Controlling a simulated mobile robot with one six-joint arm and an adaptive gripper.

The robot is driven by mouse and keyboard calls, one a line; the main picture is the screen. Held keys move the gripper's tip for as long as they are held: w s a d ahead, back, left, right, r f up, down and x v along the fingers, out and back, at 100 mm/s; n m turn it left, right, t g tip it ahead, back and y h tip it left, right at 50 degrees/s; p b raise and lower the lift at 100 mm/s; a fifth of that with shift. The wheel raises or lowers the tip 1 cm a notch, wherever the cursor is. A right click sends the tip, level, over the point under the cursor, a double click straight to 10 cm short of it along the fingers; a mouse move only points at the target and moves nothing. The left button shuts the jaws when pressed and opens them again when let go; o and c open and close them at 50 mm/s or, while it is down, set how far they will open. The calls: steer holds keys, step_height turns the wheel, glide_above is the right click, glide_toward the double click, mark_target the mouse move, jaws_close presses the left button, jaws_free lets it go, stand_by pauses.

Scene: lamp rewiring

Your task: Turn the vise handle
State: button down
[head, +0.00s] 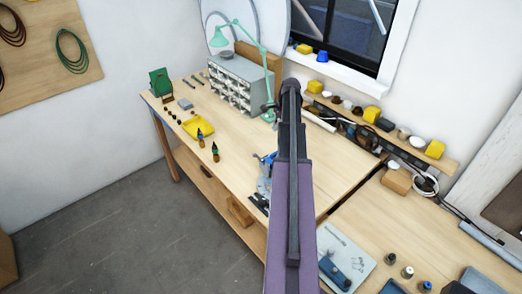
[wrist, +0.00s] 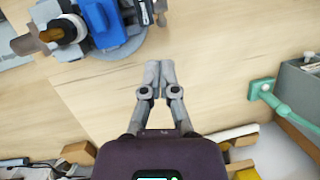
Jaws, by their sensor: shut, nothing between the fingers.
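The blue vise (wrist: 108,22) is at the upper left of the wrist view, cut by the top edge. A part with a dark and orange-gold round end (wrist: 62,30) sits beside it on the left; I cannot tell whether this is the handle. In the head view the vise (head: 264,170) shows at the front edge of the bench, partly hidden behind my arm. My gripper (wrist: 158,70) is shut and empty over bare bench top, apart from the vise, to its lower right in the wrist view.
A green lamp (head: 262,65) stands by a grey drawer cabinet (head: 240,85) at the back. A yellow tray (head: 197,127) and small bottles (head: 215,152) are on the left part of the bench. A shelf with blocks and cups (head: 400,133) runs along the wall.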

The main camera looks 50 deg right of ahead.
steer(key=shift+f, duration=0.1)
steer(key=shift+w+a+r+b+x, duration=0.15)
steer(key=shift+a+b+x, duration=0.3)
steer(key=shift+b+x, duration=1.55)
steer(key=shift+w+a+r+b+x, duration=0.1)
steer(key=shift+a+b+x, duration=0.35)
steer(key=shift+b+x, duration=1.6)
steer(key=shift+w+a+r+b+x, duration=0.15)
steer(key=shift+a+b+x, duration=0.3)
steer(key=shift+b+x, duration=1.55)
steer(key=shift+f+p, duration=0.25)
steer(key=shift+p, duration=0.05)
steer(key=shift+a, duration=0.2)
steer(key=shift+d, duration=0.1)
